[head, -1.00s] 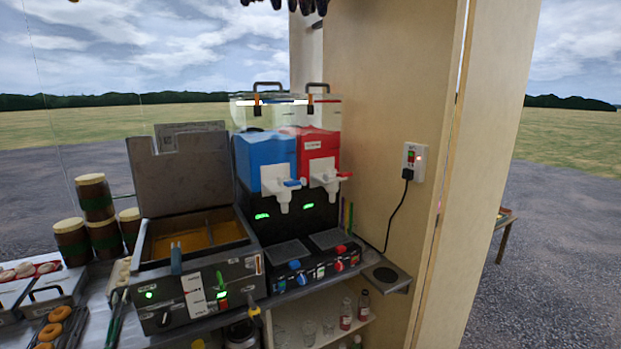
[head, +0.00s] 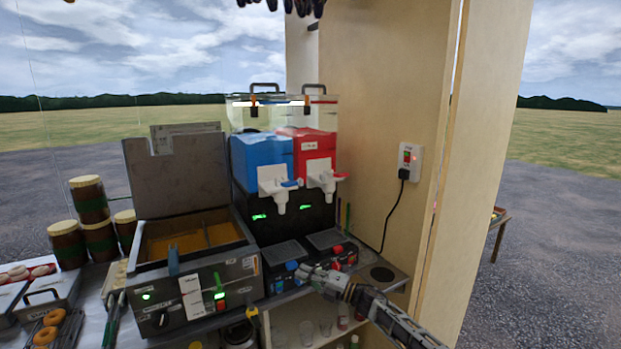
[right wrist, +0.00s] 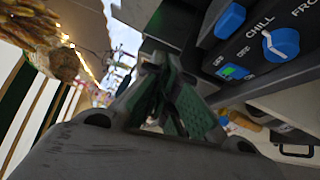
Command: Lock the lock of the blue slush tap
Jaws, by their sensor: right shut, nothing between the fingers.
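The slush machine stands in the middle of the head view, with a blue tank (head: 262,157) and a red tank (head: 312,149). My right gripper (head: 303,271) is in front of the machine's lower control panel, well below the tap. In the right wrist view its fingers (right wrist: 168,95) are together and hold nothing, beside a blue knob (right wrist: 281,44) marked for chill and freeze. My left gripper is not in view.
The red slush tap (head: 321,180) is close on the right of the blue one. A fryer (head: 190,285) with a raised lid stands to the left. A wooden wall with a socket (head: 410,157) and black cable is on the right.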

